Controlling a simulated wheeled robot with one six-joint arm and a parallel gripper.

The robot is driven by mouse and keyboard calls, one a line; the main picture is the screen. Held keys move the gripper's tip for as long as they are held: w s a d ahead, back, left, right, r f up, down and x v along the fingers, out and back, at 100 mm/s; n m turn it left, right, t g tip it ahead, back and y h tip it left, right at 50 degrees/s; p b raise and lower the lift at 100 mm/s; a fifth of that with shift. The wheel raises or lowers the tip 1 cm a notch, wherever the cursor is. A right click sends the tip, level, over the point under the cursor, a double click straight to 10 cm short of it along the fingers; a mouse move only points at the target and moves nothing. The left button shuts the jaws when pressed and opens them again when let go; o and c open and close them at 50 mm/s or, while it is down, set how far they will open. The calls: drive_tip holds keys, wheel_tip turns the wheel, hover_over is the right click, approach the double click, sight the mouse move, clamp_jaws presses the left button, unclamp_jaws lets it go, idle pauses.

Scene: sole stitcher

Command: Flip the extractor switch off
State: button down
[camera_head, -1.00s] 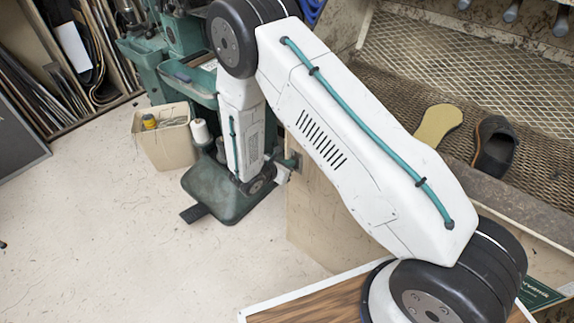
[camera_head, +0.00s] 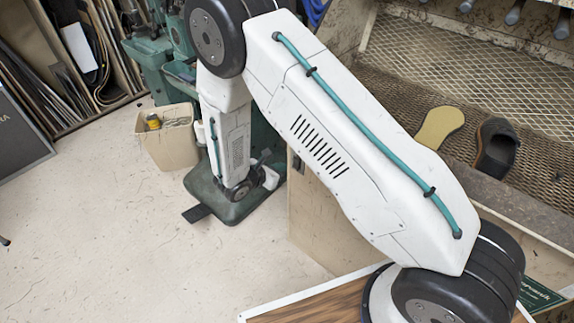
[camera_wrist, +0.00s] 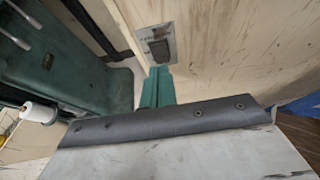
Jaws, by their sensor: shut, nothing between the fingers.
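The switch (camera_wrist: 160,48) is a dark rocker on a grey metal plate, set in the pale wooden side panel (camera_wrist: 215,45) in the wrist view. I cannot tell which way the rocker is tipped. My gripper (camera_wrist: 156,72) shows as teal fingers, shut and empty, pointing at the panel just below the plate in that picture. I cannot tell from the wrist view whether the tips touch the panel. In the head view, the plate shows small and dark on the cabinet's side (camera_head: 298,163), and my wrist is to its left, apart from it.
A green machine (camera_head: 232,205) with a foot base stands left of the cabinet. A beige bin (camera_head: 170,148) is beside it. A sole (camera_head: 439,126) and a dark shoe (camera_head: 496,147) lie on the mesh shelf. The floor at left is clear.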

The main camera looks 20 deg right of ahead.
drive_tip(key=r+v, duration=0.1)
drive_tip(key=v, duration=0.6)
drive_tip(key=shift+r, duration=0.45)
drive_tip(key=shift+d, duration=0.15)
drive_tip(key=s+d+r+m+g+y, duration=0.1)
drive_tip(key=s+d+r+m+y, duration=0.2)
drive_tip(key=s+r+m, duration=0.5)
drive_tip(key=s+d+r+m+g+y, duration=0.2)
drive_tip(key=s+d+r+m+y, duration=0.2)
drive_tip(key=s+r+m, duration=0.4)
drive_tip(key=s+d+r+m+g+y, duration=0.2)
drive_tip(key=s+d+r+m, duration=0.4)
drive_tip(key=s+r, duration=0.8)
wheel_tip(320, 180, up, 3)
drive_tip(key=shift+s+f+m+y, duration=0.1)
drive_tip(key=shift+s+m+y, duration=0.05)
drive_tip(key=shift+m+y, duration=0.85)
